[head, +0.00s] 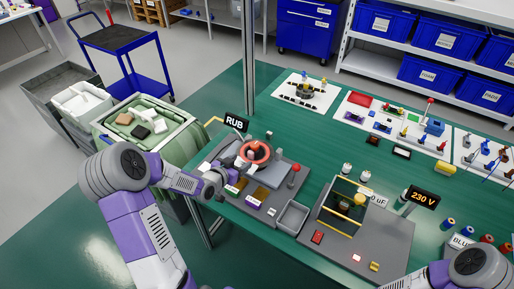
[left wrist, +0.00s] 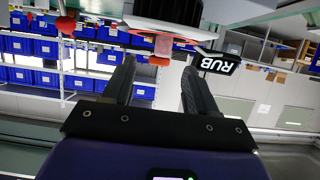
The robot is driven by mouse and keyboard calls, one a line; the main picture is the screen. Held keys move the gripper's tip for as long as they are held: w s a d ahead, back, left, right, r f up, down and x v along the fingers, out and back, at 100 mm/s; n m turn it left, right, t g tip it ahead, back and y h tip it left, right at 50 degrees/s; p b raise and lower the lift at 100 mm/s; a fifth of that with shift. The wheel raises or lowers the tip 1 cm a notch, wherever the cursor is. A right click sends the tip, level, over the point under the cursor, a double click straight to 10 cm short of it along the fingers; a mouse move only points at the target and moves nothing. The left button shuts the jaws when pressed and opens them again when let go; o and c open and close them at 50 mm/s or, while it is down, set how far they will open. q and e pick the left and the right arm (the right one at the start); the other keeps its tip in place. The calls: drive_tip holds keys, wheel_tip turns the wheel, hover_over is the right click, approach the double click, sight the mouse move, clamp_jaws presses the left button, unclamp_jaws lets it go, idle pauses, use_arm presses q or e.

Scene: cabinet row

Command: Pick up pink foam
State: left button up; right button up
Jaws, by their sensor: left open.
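I cannot make out a clearly pink foam piece in either view. Several foam blocks lie in the green bin (head: 103,131) at the left; those I see look tan (head: 125,118), black (head: 141,132), brown and white. My left gripper (head: 228,172) is at the left side of the grey station marked RUB, close to its orange-red ring (head: 257,153). In the left wrist view its two dark fingers (left wrist: 155,85) are apart with nothing held between them. A pinkish-orange part (left wrist: 163,45) shows beyond the fingertips. My right gripper is out of view; only its arm shows at the bottom right.
The RUB sign (head: 235,122) stands just behind my left gripper. A red-knobbed lever (head: 294,169) and a grey tray (head: 292,217) are to its right. A second station (head: 340,250) stands further right. A blue cart (head: 125,55) stands behind the bins.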

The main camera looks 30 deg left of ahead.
sight(250, 155)
use_arm(q)
drive_tip(key=x, duration=0.3)
drive_tip(key=b+x, duration=0.1)
drive_tip(key=x, duration=0.2)
drive_tip(key=shift+w+a+f, duration=0.1)
drive_tip(key=shift+w+a, duration=0.05)
drive_tip(key=shift+w, duration=0.15)
clamp_jaws()
